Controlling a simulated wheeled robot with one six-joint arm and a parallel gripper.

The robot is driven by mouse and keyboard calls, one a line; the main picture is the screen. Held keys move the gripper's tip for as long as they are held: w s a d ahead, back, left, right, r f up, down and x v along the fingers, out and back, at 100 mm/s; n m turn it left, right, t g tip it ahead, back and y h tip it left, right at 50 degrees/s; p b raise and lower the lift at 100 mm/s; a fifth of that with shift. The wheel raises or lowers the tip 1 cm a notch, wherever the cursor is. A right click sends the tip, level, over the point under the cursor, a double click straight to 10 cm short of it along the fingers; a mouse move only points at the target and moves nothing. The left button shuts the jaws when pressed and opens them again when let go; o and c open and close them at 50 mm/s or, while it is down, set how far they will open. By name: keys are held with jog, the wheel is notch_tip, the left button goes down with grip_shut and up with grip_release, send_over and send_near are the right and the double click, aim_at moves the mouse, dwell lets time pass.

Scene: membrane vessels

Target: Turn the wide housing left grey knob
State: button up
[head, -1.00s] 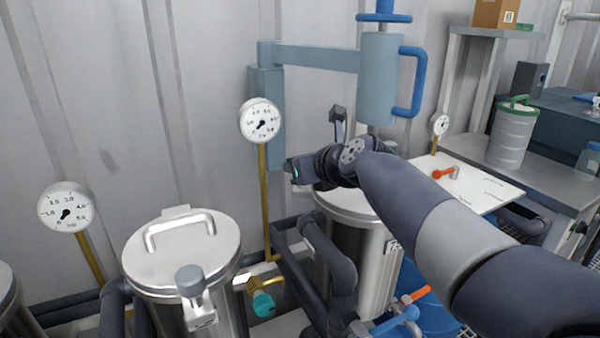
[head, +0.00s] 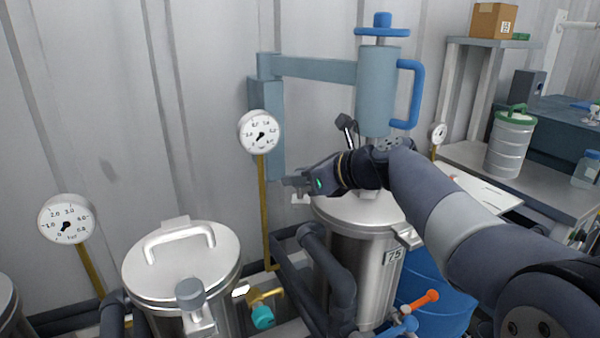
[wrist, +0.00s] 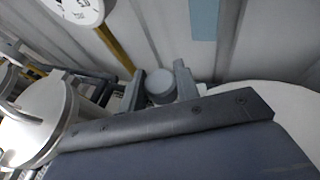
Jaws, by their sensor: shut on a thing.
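The wide steel housing (head: 345,250) with a round lid and a "75" plate stands right of centre in the head view. My gripper (head: 292,184) is at the left edge of its lid, over a small pale bracket (head: 300,199). In the wrist view a round grey knob (wrist: 161,86) sits between the two fingers of my gripper (wrist: 160,90), which are shut on it. In the head view the fingers and wrist hide this knob.
Another lidded vessel (head: 180,262) with its own grey knob (head: 190,292) stands at left. A pressure gauge (head: 259,132) on a brass pipe rises behind my gripper. A blue-grey hoist arm (head: 315,66) and cylinder (head: 376,90) stand above the housing. Dark pipes run between the vessels.

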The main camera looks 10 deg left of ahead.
jog(key=shift+r, duration=0.15)
jog(key=o, duration=1)
jog(key=shift+c, duration=0.2)
jog(key=shift+b, duration=0.3)
jog(key=shift+f+m+t, duration=0.2)
jog(key=shift+m+t, duration=0.1)
jog(key=shift+t, duration=0.1)
jog(key=shift+s+m+t+h+b, duration=0.1)
jog(key=shift+m+t+h+b, duration=0.5)
jog(key=shift+m, duration=0.1)
jog(key=shift+r+m+t+h+p, duration=0.2)
jog(key=shift+m+t+h+p, duration=0.1)
jog(key=shift+m+t+h, duration=0.55)
jog(key=shift+r+m+t+h+p, duration=0.2)
jog(key=shift+m+t+h+p, duration=0.25)
jog(key=shift+m+p, duration=0.3)
jog(key=p, duration=0.3)
jog(key=shift+w+m+t+h, duration=0.2)
jog(key=shift+m+t+h, duration=0.1)
jog(key=shift+h, duration=0.1)
